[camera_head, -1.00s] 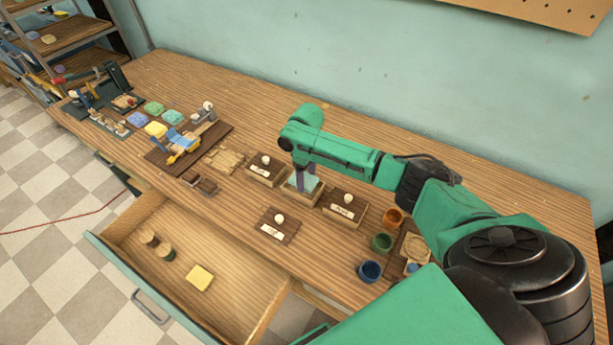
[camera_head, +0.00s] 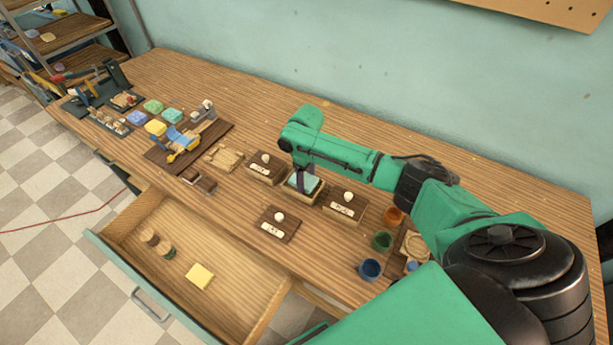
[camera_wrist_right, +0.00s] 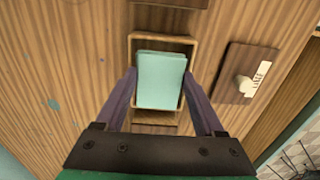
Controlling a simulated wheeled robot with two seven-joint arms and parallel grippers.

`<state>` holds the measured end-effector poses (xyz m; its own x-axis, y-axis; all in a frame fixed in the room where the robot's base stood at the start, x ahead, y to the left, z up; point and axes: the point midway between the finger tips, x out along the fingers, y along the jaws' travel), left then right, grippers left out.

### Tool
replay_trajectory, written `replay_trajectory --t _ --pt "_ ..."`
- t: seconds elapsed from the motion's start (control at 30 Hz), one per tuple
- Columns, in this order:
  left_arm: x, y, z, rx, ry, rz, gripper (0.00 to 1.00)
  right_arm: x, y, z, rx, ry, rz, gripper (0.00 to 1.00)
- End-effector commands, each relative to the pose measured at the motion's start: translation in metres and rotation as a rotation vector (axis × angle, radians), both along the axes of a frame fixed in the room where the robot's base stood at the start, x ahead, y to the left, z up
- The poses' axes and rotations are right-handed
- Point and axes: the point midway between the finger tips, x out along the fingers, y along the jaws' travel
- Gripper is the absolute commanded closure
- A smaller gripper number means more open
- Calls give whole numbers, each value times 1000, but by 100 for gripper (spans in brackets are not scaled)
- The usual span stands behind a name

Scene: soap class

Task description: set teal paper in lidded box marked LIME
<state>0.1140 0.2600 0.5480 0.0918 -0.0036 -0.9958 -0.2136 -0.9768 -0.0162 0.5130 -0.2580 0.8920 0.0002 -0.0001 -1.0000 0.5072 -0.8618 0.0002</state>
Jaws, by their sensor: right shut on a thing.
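The teal paper (camera_wrist_right: 161,80) is a pale teal block of sheets between the two fingers of my right gripper (camera_wrist_right: 160,75), which is shut on it. In the wrist view it lies within the rim of an open wooden box (camera_wrist_right: 134,50). Whether it touches the box floor cannot be told. In the head view my right gripper (camera_head: 302,178) is over this open box (camera_head: 302,192), in the middle of the row. A wooden lid (camera_head: 278,225) with a pale knob lies on the table in front; its label reads LIME in the wrist view (camera_wrist_right: 235,85). My left gripper is not in view.
Lidded boxes stand left (camera_head: 265,167) and right (camera_head: 345,206) of the open box. Blue (camera_head: 370,269), green (camera_head: 382,241) and orange (camera_head: 393,215) cups stand at the right. An open drawer (camera_head: 245,305) holds a yellow pad (camera_head: 199,276). The table behind the boxes is clear.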

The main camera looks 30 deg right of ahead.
Motion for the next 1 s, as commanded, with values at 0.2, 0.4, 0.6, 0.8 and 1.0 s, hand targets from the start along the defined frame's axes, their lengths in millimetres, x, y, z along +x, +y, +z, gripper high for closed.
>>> replay_trajectory --t 0.2,0.4,0.6,0.8,1.0 --pt "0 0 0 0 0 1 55 0 0 -2 0 0 0 80" --pt "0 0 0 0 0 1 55 0 0 -2 0 0 0 10" --pt "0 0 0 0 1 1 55 0 0 -1 0 0 0 0" --pt "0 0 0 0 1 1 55 0 0 -1 0 0 0 0" --pt "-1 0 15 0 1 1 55 0 0 13 0 0 0 0"
